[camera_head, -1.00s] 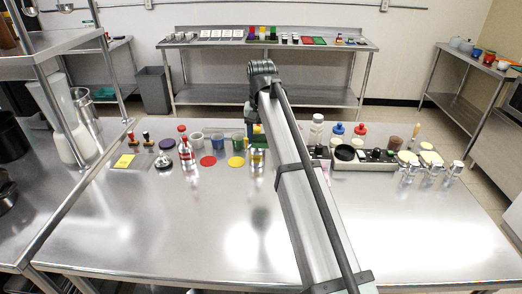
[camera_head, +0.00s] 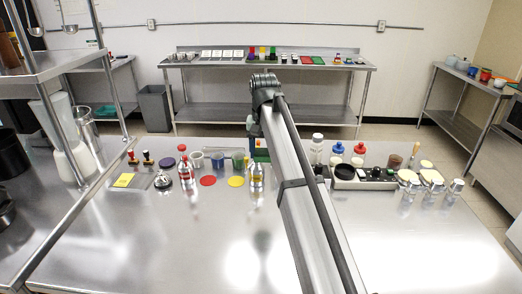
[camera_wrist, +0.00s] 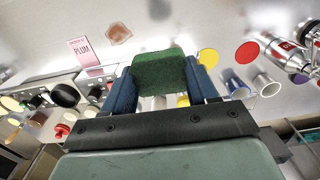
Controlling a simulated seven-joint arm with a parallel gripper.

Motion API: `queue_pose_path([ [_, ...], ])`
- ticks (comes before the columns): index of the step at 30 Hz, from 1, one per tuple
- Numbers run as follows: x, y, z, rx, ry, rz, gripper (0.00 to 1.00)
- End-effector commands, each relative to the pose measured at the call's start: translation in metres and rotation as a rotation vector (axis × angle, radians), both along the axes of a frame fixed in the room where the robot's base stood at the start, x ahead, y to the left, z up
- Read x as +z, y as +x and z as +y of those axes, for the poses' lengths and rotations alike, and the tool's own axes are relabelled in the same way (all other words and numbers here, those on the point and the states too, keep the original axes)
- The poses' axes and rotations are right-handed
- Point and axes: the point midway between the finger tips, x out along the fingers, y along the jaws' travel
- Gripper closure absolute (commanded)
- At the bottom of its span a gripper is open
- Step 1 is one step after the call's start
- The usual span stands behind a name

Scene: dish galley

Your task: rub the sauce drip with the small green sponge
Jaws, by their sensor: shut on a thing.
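The small green sponge (camera_wrist: 160,70) is held between the blue fingers of my gripper (camera_wrist: 162,82) in the wrist view. My gripper is shut on it. A reddish-brown translucent patch, which looks like the sauce drip (camera_wrist: 118,34), lies on the steel counter beyond the sponge, up and to the left in the wrist view. The sponge appears apart from it. In the head view my arm covers much of the gripper's area, and I cannot make out the drip there.
A pink card reading PLUM (camera_wrist: 84,52) stands near the drip. Yellow (camera_head: 236,182) and red (camera_head: 208,181) discs, cups and a red-topped bottle (camera_head: 184,165) are left of my arm. A grey tray (camera_head: 365,182) of items lies to the right. The front counter is clear.

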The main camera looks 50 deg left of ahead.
Motion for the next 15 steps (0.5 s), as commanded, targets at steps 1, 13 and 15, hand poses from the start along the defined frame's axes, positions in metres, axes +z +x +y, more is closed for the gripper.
queue_pose_path([
  [1,-0.005,0.006,-0.004,-0.009,-0.001,0.001,0.66],
  [13,-0.074,0.037,-0.048,-0.104,-0.002,0.001,0.66],
  [15,-0.080,0.039,-0.050,-0.168,-0.001,0.001,0.66],
])
